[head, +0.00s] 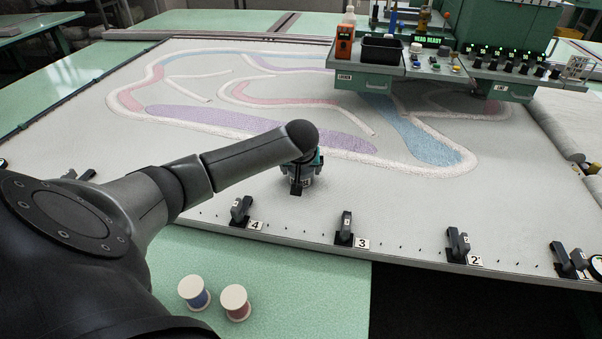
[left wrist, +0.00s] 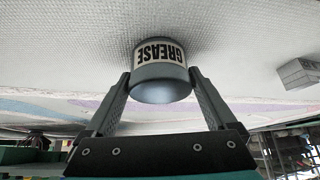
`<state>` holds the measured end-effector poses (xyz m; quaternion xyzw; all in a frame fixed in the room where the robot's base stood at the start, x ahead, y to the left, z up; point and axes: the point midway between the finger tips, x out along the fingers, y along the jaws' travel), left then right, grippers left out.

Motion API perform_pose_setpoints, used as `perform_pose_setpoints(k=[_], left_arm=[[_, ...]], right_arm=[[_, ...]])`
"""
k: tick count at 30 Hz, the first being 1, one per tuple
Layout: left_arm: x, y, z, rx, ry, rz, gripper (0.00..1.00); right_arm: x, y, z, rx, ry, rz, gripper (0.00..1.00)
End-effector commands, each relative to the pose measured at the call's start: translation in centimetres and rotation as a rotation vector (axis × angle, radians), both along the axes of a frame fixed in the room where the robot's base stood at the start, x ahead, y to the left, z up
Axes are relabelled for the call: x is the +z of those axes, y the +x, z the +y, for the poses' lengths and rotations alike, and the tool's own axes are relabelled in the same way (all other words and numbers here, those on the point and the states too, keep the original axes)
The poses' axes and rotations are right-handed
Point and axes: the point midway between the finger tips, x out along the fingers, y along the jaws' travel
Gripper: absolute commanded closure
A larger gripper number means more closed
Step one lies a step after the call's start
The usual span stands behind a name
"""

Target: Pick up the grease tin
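The grease tin (left wrist: 161,72) is a short grey can with a pale band reading GREASE, upside down in the left wrist view. It is at the pale stretched cloth. My left gripper (left wrist: 161,84) has one finger on each side of it, with no clear gap showing. I cannot tell whether the fingers press on the tin. In the head view my left gripper (head: 299,184) points down at the cloth near the frame's front edge, and my arm and gripper largely hide the tin. My right gripper is not in view.
The cloth (head: 225,205) carries tufted pink, purple and blue shapes. Black clamps (head: 345,228) with number tags line its front edge. Two thread spools (head: 236,302) stand on the green table (head: 290,290) in front. A machine carriage (head: 430,75) with a tool shelf overhangs the back right.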

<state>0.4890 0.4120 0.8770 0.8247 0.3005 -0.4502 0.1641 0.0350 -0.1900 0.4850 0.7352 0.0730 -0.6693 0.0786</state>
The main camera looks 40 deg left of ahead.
Motion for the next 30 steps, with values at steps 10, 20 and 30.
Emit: perform_pose_setpoints(k=[10,20,30], left_arm=[[0.0,0.0,0.0,0.001,0.001,0.001,0.51],[0.0,0.0,0.0,0.001,0.001,0.0,0.8],[1.9,0.1,0.1,0.0,0.001,-0.003,0.8]], right_arm=[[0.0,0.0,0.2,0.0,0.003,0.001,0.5],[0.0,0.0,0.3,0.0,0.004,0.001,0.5],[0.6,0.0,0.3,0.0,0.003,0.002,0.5]])
